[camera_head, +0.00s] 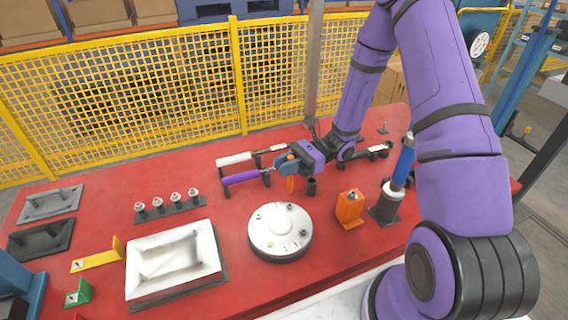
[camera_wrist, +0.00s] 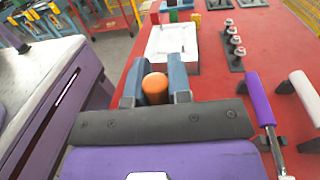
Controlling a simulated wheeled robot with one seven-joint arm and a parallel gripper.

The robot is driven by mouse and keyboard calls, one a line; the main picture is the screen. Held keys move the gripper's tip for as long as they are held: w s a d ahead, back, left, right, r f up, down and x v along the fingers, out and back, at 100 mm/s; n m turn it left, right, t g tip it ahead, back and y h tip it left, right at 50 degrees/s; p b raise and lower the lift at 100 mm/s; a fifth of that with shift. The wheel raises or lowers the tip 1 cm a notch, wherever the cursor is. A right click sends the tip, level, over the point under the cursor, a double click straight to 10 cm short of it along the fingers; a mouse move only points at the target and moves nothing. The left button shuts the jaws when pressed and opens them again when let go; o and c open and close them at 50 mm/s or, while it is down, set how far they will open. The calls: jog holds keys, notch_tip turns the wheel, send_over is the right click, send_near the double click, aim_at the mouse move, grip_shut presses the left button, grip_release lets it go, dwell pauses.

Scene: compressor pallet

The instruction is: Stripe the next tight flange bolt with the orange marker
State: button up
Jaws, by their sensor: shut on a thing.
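The round pale flange (camera_head: 265,222) lies on the red table with several small bolts on its top face; one looks brass-coloured. I cannot tell which bolts are tight or striped. My gripper (camera_head: 289,170) is shut on the orange marker (camera_head: 290,185), which hangs roughly upright beneath the fingers, behind the flange and above the table. In the wrist view the marker's round orange end (camera_wrist: 155,84) shows between the two blue fingers (camera_wrist: 153,90). The flange is not seen in the wrist view.
A purple-handled tool (camera_head: 241,178) and a white-handled tool (camera_head: 234,159) lie left of my gripper. An orange block (camera_head: 349,210) and a blue upright tool (camera_head: 403,162) stand right of the flange. A white tray (camera_head: 140,281) and a row of capped pegs (camera_head: 174,200) are left.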

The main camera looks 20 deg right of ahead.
jog(key=shift+f, duration=2)
jog(key=shift+f, duration=0.55)
jog(key=shift+r, duration=0.1)
jog(key=shift+r, duration=2.45)
